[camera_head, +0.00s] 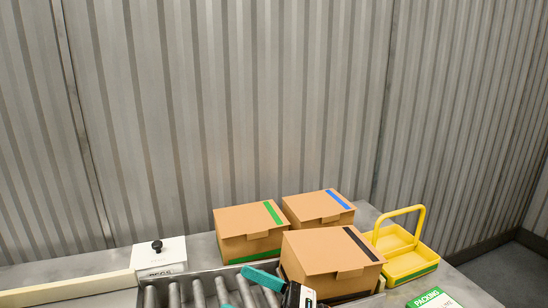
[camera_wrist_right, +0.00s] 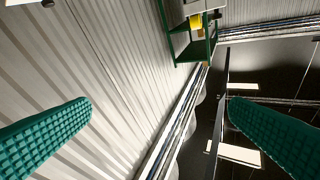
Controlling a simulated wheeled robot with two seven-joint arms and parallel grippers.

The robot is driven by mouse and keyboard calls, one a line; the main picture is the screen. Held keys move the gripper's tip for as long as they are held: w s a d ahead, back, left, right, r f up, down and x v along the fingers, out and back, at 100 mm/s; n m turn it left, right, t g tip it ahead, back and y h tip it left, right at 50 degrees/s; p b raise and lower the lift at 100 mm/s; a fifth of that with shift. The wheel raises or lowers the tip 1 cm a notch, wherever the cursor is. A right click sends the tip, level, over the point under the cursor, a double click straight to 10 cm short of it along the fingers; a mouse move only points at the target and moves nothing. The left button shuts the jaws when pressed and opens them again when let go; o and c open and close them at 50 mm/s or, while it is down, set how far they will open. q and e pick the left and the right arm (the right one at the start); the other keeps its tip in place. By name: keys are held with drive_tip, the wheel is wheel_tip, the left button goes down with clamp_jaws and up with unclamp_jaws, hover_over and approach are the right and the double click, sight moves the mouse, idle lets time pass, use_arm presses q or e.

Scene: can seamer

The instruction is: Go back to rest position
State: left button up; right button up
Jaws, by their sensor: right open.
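My right gripper (camera_head: 235,287) shows at the bottom edge of the head view, in front of the roller conveyor and the brown box with the black stripe. Its teal fingers point left, and the lower part is cut off by the frame. In the right wrist view my right gripper (camera_wrist_right: 160,108) has its two ribbed teal fingers wide apart with nothing between them. My left gripper is not in view.
A yellow basket (camera_head: 408,262) is right, a white box with a black knob (camera_head: 160,258) left. The wrist view shows a green rack (camera_wrist_right: 196,48).

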drive_tip(key=w+d+f+m+t+h, duration=0.1)
drive_tip(key=w+d+m+t+h, duration=0.2)
drive_tip(key=d+m+t+h, duration=0.7)
drive_tip(key=w+d+f+m+t+h, duration=0.1)
drive_tip(key=w+d+m+t+h, duration=0.35)
drive_tip(key=m, duration=1.15)
drive_tip(key=s+d+f+m+g+h, duration=0.3)
drive_tip(key=d+f+m+h, duration=0.1)
drive_tip(key=f+m, duration=0.35)
drive_tip(key=s+d+f+m+g+h, duration=0.2)
drive_tip(key=s+d+f+m+h, duration=0.2)
drive_tip(key=f+m, duration=0.3)
drive_tip(key=s+d+f+m+g+y, duration=0.1)
drive_tip(key=s+f+m+g, duration=0.2)
drive_tip(key=s+f+g, duration=0.55)
drive_tip(key=s+d+f+m+g+y, duration=0.1)
drive_tip(key=s+f+m+g, duration=0.3)
drive_tip(key=s, duration=0.7)
wheel_tip(320, 180, down, 27)
drive_tip(key=s+n, duration=0.1)
drive_tip(key=n, duration=0.1)
drive_tip(key=s+d+f+g, duration=0.1)
drive_tip(key=s+d+f, duration=0.1)
drive_tip(key=s+f, duration=1.3)
drive_tip(key=shift+s+d+f+h, duration=0.35)
drive_tip(key=shift+s, duration=0.3)
